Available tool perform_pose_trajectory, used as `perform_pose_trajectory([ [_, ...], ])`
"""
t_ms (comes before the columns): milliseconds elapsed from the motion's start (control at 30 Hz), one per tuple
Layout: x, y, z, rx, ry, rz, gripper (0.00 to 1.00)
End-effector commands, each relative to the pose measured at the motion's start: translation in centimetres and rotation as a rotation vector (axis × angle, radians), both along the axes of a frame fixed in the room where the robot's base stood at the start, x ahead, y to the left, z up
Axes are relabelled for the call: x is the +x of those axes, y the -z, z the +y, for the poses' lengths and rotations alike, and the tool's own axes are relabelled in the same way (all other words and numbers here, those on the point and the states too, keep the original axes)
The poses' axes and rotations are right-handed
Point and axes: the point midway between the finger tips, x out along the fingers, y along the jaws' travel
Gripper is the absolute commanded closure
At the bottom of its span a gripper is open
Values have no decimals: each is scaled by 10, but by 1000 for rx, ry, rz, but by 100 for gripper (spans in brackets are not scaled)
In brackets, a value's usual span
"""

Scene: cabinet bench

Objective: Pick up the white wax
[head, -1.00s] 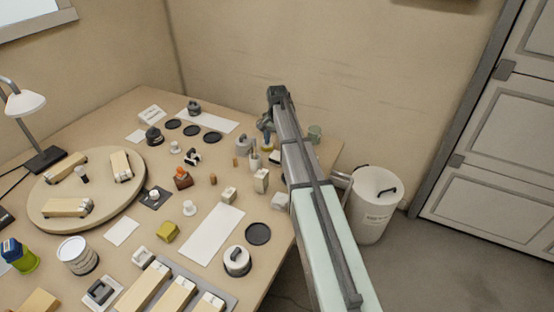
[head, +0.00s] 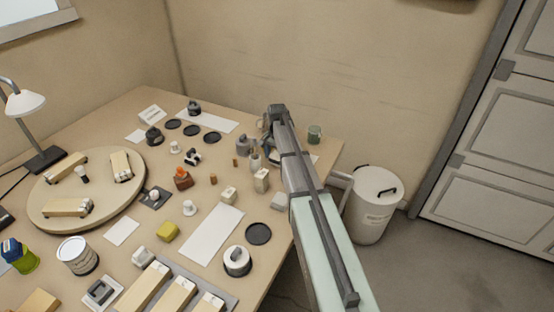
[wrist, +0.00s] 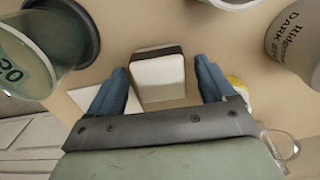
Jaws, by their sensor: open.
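In the wrist view, a white block with a dark band along its far edge (wrist: 160,75), which looks like the white wax, sits on the tan surface between my fingers. My gripper (wrist: 162,67) is open, with one blue finger at the left of the block and one at the right. Small gaps show on both sides, and I see no grip on it. In the head view my gripper (head: 267,142) is low over the back right of the bench, partly hidden by my arm. I cannot pick out the block there.
In the wrist view, a dark green lettered container (wrist: 60,50) stands close on the left and a lettered beige container (wrist: 297,40) on the right. A yellow-and-white item (wrist: 240,88) lies beside the right finger. The bench (head: 205,262) is crowded; a white bin (head: 372,210) stands right of it.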

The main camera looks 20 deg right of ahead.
Motion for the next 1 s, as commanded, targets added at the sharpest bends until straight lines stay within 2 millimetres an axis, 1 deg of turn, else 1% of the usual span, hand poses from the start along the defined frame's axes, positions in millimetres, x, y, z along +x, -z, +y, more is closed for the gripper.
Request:
perform_pose_trajectory([
  [67, 0, 0, 0, 0, 0, 0, 17],
  [667, 0, -1, 0, 0, 0, 0, 74],
  [900, 0, -1, 0, 0, 0, 0, 74],
  [1000, 0, -7, 0, 0, 0, -1, 74],
])
